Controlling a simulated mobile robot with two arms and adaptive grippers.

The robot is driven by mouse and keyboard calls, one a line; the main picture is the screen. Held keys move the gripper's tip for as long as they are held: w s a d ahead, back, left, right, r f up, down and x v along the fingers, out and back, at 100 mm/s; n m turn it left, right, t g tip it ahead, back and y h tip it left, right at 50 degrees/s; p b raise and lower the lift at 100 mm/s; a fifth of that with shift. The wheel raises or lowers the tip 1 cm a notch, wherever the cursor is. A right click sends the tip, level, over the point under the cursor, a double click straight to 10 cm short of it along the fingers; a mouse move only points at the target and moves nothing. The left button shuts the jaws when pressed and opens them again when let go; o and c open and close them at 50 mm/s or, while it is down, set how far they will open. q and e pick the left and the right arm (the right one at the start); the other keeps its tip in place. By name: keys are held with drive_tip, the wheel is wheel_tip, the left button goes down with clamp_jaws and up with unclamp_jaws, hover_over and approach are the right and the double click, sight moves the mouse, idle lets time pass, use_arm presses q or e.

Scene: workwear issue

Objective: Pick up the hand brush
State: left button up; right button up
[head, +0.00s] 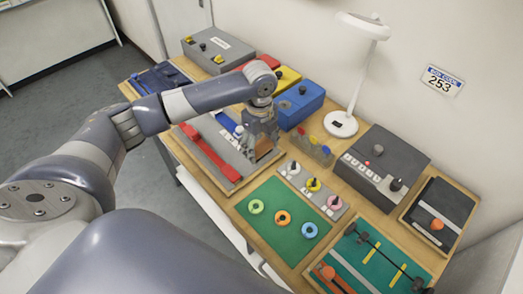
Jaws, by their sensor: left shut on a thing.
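My left gripper (262,143) reaches over the wooden tray (233,188) at the middle of the table, its fingers pointing down. It is shut on what appears to be the hand brush, of which only a small brown part (263,149) shows below the fingers. The gripper hides most of it, and I cannot tell whether it is clear of the tray. A red bar (205,150) and a blue strip (226,123) lie in the same tray, left of the gripper. My right gripper is out of view.
Red, yellow and blue (300,103) boxes stand behind the gripper, near a white lamp (341,124). A peg strip (312,186) and a green mat (276,234) with three rings lie in front. A grey control box (385,160) stands at right.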

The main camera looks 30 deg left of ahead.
use_arm(q)
drive_tip(key=s+r+b, duration=0.1)
drive_tip(key=s+b, duration=0.2)
drive_tip(key=s, duration=1.2)
drive_tip(key=shift+a+r, duration=0.15)
drive_tip(key=shift+a, duration=0.25)
drive_tip(key=shift+s, duration=0.1)
drive_tip(key=o, duration=0.5)
drive_tip(key=c, duration=0.4)
drive_tip(key=shift+o, duration=0.2)
